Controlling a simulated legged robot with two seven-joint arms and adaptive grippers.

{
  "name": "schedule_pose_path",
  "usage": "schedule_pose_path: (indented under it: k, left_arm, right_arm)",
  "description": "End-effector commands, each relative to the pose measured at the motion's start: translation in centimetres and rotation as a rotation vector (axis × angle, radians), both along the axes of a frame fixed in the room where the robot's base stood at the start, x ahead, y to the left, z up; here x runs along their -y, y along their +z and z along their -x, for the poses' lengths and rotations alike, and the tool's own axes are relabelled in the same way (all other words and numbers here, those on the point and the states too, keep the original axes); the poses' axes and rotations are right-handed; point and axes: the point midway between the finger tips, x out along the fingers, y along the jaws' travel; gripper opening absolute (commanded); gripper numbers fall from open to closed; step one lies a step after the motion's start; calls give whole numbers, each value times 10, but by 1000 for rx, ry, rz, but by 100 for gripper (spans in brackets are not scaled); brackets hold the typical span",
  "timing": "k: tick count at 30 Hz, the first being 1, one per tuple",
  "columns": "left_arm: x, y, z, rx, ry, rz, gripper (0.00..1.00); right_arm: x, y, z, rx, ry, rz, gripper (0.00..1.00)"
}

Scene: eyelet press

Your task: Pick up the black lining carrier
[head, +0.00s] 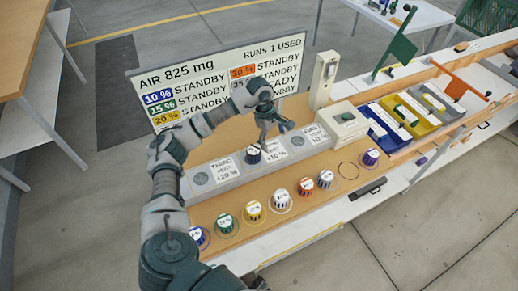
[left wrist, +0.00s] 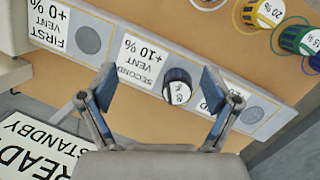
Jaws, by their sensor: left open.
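A dark, near-black carrier with a white labelled top (head: 253,155) stands on the grey vent strip (head: 230,170), at the second vent. In the left wrist view the same dark carrier (left wrist: 177,86) shows between the two fingertips, nearer the right one. My left gripper (head: 274,129) is open and empty, above the strip and close to the carrier. In the left wrist view my left gripper (left wrist: 158,80) has its fingers spread wide, and no contact with the carrier shows. My right gripper is not in view.
A row of coloured carriers, including green (head: 225,222), yellow (head: 254,210) and red (head: 281,199), stands along the bench front. A purple carrier (head: 370,157) stands further right. A display board (head: 215,80) rises behind the strip. Blue, yellow and grey bins (head: 425,115) sit at the right.

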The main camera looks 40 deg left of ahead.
Motion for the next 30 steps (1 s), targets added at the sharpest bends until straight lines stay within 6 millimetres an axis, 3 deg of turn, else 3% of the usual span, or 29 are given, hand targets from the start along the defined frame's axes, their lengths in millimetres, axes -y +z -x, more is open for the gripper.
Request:
schedule_pose_path:
  k: [1, 3, 6, 10, 21, 30]
  left_arm:
    - [-29, 11, 4, -20, 11, -84, 89]
    - [-56, 21, 11, -53, 20, -166, 89]
    - [-73, 25, 17, -84, 28, -224, 89]
    - [-74, 5, 19, -94, 28, -237, 89]
    - [-77, -78, 18, -92, 28, -228, 89]
    - [-78, -106, 20, -92, 27, -227, 89]
  right_arm:
    - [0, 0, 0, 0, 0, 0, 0]
    - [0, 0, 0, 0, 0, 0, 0]
    - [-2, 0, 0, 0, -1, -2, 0]
    - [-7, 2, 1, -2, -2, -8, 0]
    - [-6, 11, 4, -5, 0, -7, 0]
    - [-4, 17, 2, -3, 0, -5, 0]
